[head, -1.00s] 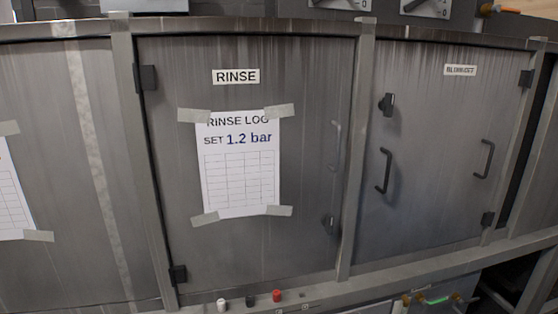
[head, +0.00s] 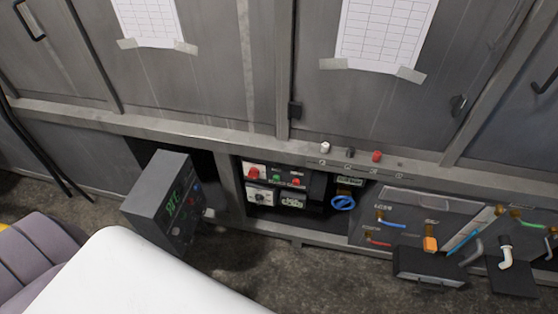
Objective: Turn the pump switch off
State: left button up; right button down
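A recessed control panel (head: 277,188) sits under the steel cabinets, near the middle of the head view. It carries a red rotary knob (head: 253,173) on a white plate, a green button (head: 276,178), a red button (head: 296,182) and a dark rotary switch (head: 258,197) on another white plate. The labels are too small to read, so I cannot tell which control is the pump switch or how it is set. Neither of my grippers is in view.
A blue valve handwheel (head: 343,202) is right of the panel. A grey box with a green display (head: 172,205) juts out on the left. Pipes and coloured valve handles (head: 430,243) fill the lower right. White, black and red knobs (head: 350,152) stand on the ledge.

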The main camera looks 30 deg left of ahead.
aim_at(253, 173)
jog(key=u, duration=1.05)
